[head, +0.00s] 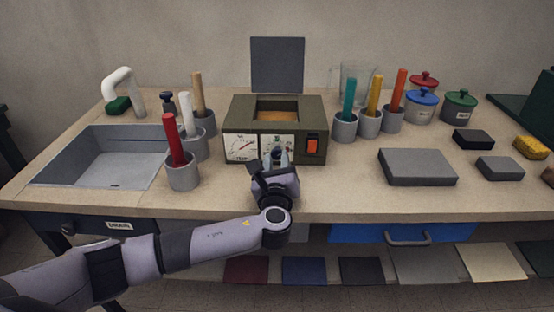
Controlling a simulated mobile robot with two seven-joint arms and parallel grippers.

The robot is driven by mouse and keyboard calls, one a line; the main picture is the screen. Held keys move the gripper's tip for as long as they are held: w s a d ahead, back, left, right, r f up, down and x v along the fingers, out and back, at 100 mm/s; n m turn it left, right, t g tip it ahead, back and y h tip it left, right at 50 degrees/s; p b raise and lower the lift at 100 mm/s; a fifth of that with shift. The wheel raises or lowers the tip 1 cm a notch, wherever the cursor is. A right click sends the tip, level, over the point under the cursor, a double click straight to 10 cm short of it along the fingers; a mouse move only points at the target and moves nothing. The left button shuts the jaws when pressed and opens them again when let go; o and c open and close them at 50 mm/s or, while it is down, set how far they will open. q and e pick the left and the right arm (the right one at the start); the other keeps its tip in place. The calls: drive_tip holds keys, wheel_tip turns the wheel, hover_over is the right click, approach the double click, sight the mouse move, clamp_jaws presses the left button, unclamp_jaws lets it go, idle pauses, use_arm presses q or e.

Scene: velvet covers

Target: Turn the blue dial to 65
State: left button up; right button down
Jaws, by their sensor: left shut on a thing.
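An olive-green device (312,145) stands at the middle of the counter. Its front has a white gauge face with a red needle (242,147) at the left, a second white face (277,142) beside it, and an orange switch (312,145) at the right. My left gripper (276,158) is in front of the second face, its fingers shut on a small bluish part that looks like the blue dial. The gripper hides most of the dial, so its setting cannot be read. My right gripper is not in view.
A grey sink (100,160) is at the left. Grey cups with coloured handles (182,174) stand on both sides of the device. A grey block (417,167) lies to the right, with lidded jars (421,106) behind.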

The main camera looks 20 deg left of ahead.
use_arm(q)
drive_tip(key=shift+r+m+p, duration=0.1)
drive_tip(key=shift+m+p, duration=0.25)
drive_tip(key=shift+m, duration=0.15)
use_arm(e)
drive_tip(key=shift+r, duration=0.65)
use_arm(q)
drive_tip(key=o, duration=1.1)
drive_tip(key=shift+c, duration=0.2)
drive_tip(key=shift+s, duration=0.1)
drive_tip(key=shift+v, duration=3.5)
